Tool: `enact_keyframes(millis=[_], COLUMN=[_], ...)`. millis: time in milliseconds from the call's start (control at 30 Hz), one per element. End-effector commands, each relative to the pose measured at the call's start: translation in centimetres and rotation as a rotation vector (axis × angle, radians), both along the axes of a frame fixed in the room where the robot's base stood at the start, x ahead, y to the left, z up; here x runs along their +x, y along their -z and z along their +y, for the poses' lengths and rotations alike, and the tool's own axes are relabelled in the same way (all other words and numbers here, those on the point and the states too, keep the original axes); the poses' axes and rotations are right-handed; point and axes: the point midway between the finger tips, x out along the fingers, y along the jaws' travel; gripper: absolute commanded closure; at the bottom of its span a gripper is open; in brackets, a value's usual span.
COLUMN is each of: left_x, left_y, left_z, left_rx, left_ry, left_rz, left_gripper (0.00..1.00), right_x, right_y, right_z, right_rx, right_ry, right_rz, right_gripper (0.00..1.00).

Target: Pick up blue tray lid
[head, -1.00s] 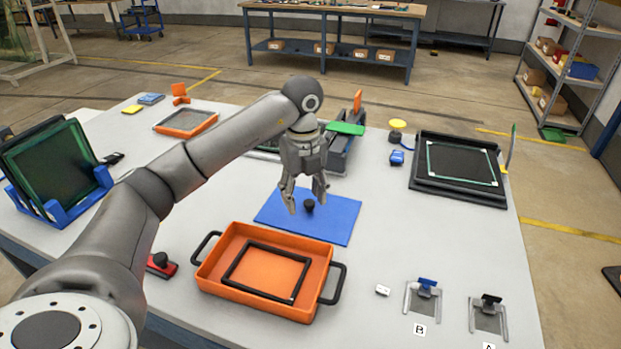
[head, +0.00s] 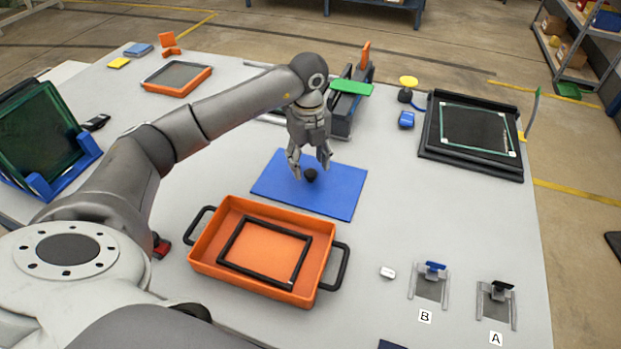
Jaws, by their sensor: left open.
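The blue tray lid (head: 339,197) is a flat blue panel on the table behind the orange tray. Its round black knob (head: 311,175) stands near its middle. My left gripper (head: 310,172) points down over the lid with its fingers open and spread to either side of the knob. I cannot tell whether the fingers touch the knob or the lid. The lid appears to lie flat on the table. My right gripper is not in view.
An orange tray (head: 208,255) with black handles and a black frame (head: 302,262) inside stands in front of the lid. Clamps labelled B (head: 431,285) and A (head: 497,302) are at front right. A black framed screen (head: 472,138) lies at back right. Table right of the lid is clear.

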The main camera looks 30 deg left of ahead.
Motion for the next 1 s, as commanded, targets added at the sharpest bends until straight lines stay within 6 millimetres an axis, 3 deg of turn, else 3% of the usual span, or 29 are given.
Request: enact_keyframes(millis=[200,500,900,1000], left_x=[-0.1,0.0,0.0,0.0], left_y=[3.1,3.7,3.7,3.7], left_z=[-0.5,-0.5,-0.5,-0.5], left_rx=[0.000,0.000,0.001,0.000], left_ry=[-0.002,0.000,0.000,0.000], left_rz=[0.004,0.000,0.001,0.000], left_gripper=[0.48,0.48,0.98,1.00], right_x=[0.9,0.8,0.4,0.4], right_y=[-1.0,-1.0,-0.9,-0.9], right_z=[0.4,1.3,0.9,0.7], right_rx=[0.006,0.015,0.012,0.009], right_ry=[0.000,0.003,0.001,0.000], right_rz=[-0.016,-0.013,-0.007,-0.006], right_gripper=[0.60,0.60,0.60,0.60])
